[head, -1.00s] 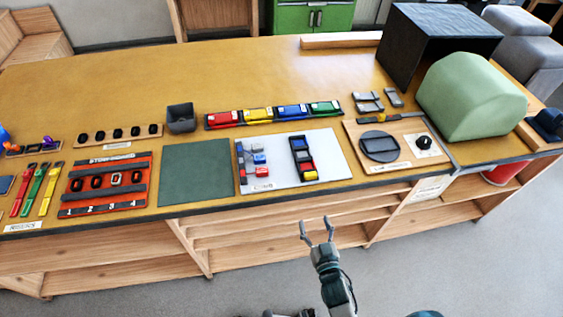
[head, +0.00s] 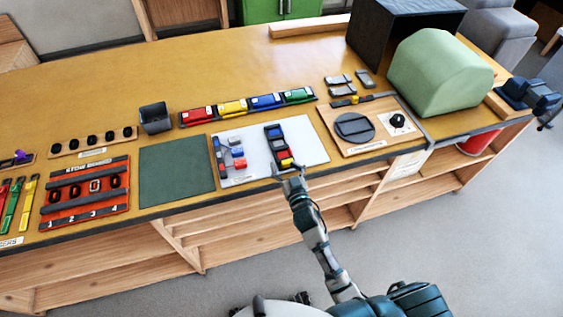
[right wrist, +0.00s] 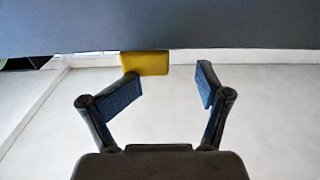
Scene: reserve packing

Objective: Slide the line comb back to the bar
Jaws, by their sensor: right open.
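A white board (head: 315,136) lies at the table's front edge. On it stands a dark rack (head: 270,132) holding colored blocks, with red and yellow ones at its near end. A grey strip with red, blue and grey pieces (head: 237,152) lies on the board's left. No label lets me tell which of these is the line comb. My right gripper (head: 289,170) is open and empty at the rack's near end. In the right wrist view, my right gripper (right wrist: 165,85) has a yellow block (right wrist: 145,63) just beyond its fingertips, under a dark band. My left gripper is not in view.
A green mat (head: 176,170) lies left of the board. A wooden plate with a dark disc (head: 354,127) lies to its right. Behind runs a tray of colored boxes (head: 232,107). A green rounded block (head: 440,72) stands at the right.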

